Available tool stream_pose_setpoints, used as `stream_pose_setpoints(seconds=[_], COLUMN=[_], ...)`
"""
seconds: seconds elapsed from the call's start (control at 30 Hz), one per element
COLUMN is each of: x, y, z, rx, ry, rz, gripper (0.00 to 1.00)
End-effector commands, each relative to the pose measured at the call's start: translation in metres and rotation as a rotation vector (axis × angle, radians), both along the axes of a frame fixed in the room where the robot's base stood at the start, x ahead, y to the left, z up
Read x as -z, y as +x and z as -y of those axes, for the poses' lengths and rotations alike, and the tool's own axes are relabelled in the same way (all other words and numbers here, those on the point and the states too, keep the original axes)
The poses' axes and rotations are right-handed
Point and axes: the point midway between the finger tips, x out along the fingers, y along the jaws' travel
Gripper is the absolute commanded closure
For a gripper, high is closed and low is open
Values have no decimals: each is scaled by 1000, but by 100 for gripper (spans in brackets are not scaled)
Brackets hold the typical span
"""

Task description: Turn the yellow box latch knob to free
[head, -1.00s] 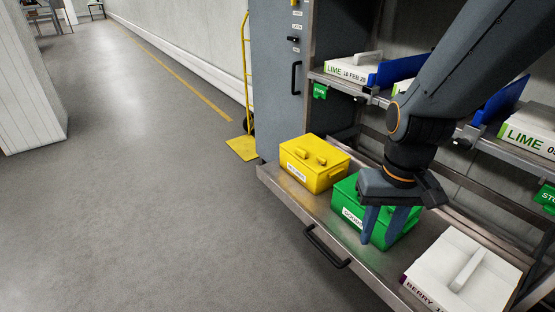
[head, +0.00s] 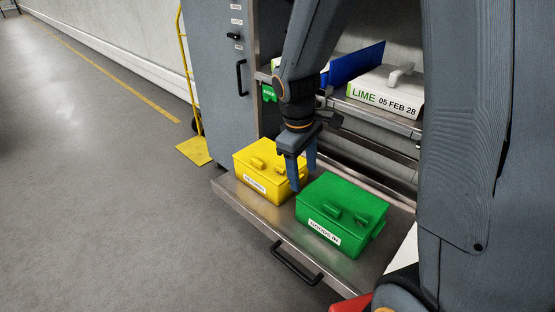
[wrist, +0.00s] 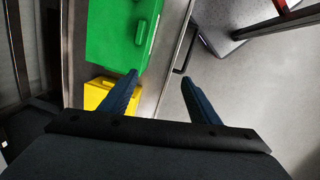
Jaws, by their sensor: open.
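The yellow box (head: 262,186) sits at the left end of the steel drawer shelf, lid on, with a white front label too small to read. Raised yellow parts (head: 257,163) stand on its lid; I cannot tell which, if any, is the latch knob. A small dark knob (head: 234,36) also shows on the grey cabinet front. My gripper (head: 302,178) is open and empty, pointing down by the yellow box's right side. I cannot tell if it touches. In the wrist view, the yellow box (wrist: 97,91) lies left of my open gripper (wrist: 160,78).
A green box (head: 342,215) stands right of the yellow one; it also shows in the wrist view (wrist: 108,40). A white LIME box (head: 385,91) and a blue panel (head: 352,64) are on the upper shelf. A yellow hand truck (head: 194,151) stands left. The floor at left is clear.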

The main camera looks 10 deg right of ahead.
Motion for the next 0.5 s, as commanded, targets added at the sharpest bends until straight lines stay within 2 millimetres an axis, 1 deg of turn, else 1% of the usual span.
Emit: stream_pose_setpoints(seconds=[0.03,0.07,0.1,0.17,0.2,0.3,0.4,0.5], x=[1,3,6,12,17,31,46,61], y=[19,31,47,70,85,120,151,175], z=[-1,-2,-3,-5,-7,-13,-21,-29], rx=[-111,-182,-278,-423,-519,-756,-977,-1159], ry=[-24,-39,-60,-92,-115,-171,-225,-272], rz=[-12,-17,-24,-36,-46,-74,-104,-133], gripper=[44,44,44,44,44,44,44,44])
